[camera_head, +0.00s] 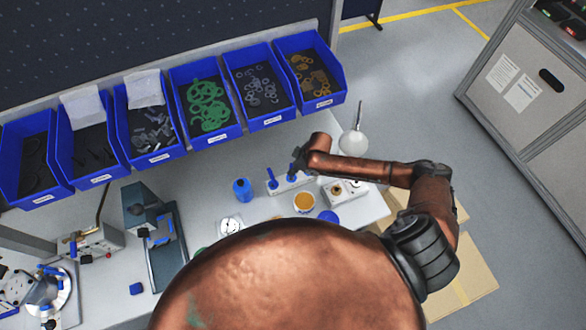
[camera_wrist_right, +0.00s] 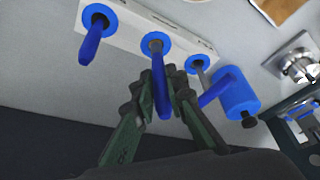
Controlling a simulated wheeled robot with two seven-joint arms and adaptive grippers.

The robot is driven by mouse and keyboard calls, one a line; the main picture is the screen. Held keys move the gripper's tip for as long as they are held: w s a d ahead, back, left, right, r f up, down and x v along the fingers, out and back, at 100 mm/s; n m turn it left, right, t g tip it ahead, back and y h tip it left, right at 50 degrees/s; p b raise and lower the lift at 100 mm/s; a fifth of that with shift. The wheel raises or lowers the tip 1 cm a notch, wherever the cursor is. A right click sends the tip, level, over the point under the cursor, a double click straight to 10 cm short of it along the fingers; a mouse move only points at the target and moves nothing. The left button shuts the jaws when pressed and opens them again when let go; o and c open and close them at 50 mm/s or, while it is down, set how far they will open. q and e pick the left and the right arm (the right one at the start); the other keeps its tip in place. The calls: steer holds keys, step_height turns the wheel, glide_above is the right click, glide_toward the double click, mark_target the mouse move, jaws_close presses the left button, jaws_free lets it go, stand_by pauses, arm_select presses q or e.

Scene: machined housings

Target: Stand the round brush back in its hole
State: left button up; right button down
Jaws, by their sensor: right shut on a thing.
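The white holder block (camera_head: 284,187) stands on the bench and has three blue-ringed holes in the right wrist view (camera_wrist_right: 128,32). My right gripper (camera_head: 297,163) is over the block; in the wrist view its fingers (camera_wrist_right: 162,92) are shut on a blue handle (camera_wrist_right: 161,100) at the middle ring (camera_wrist_right: 155,44). I take this as the round brush; its bristles are hidden, and how deep it sits cannot be told. Another blue handle (camera_wrist_right: 90,44) stands in the left hole. A thin grey shaft (camera_wrist_right: 202,74) shows at the right hole. My left gripper is not in view.
Blue bins (camera_head: 262,83) line the back.

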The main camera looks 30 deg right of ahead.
steer(key=c, duration=1.8)
jaws_free()
steer(key=shift+c, duration=0.2)
steer(key=v, duration=1.2)
steer(key=shift+a, duration=0.1)
